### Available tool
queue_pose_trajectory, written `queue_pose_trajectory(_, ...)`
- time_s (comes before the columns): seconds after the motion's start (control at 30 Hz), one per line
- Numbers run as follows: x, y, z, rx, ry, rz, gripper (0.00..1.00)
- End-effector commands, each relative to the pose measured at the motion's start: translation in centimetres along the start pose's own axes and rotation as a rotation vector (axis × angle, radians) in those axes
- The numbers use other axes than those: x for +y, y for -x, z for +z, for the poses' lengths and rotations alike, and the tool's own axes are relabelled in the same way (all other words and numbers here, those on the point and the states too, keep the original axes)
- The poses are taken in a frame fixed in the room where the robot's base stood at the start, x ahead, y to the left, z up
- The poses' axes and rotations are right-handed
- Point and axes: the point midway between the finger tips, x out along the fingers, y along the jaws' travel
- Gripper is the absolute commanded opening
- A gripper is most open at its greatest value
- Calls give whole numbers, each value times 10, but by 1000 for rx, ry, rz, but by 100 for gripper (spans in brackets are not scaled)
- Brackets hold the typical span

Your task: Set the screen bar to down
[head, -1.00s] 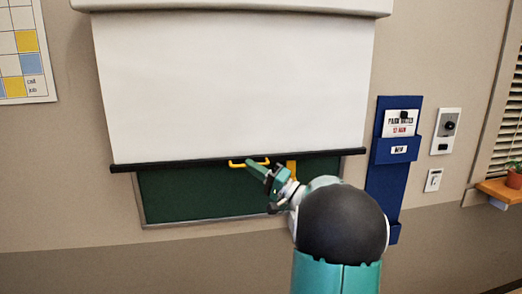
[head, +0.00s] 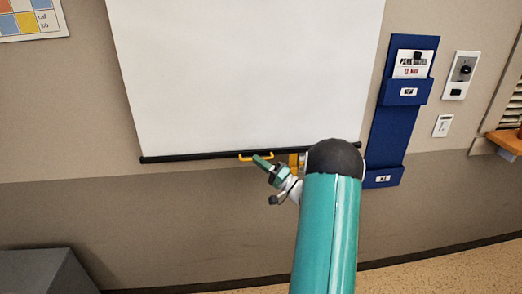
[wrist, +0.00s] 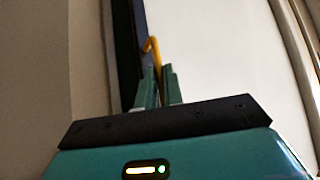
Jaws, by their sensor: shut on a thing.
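The white screen (head: 245,75) hangs on the wall in the head view. The black screen bar (head: 190,158) runs along its bottom edge, with a yellow handle (head: 257,156) near its middle. My gripper (head: 261,162) is at the handle. In the wrist view, the two green fingers of my gripper (wrist: 159,78) are shut on the yellow handle (wrist: 154,52), which sticks out beyond the fingertips. My arm hides part of the bar to the right.
A blue wall pocket rack (head: 397,130) with papers hangs right of the screen. Wall controls (head: 461,72) are beside it. A wooden shelf (head: 508,141) is at the right edge. A grey box-like surface (head: 45,275) stands at the lower left. The wall below the bar is bare.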

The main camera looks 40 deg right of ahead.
Motion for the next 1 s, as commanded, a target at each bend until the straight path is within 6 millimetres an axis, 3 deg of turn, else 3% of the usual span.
queue_pose_trajectory(0.47,9,9,3,3,-2,9,0)
queue_pose_trajectory(0.5,8,10,3,3,-3,9,13)
queue_pose_trajectory(0.6,8,9,3,2,-2,8,31)
queue_pose_trajectory(1.0,6,15,2,2,0,4,31)
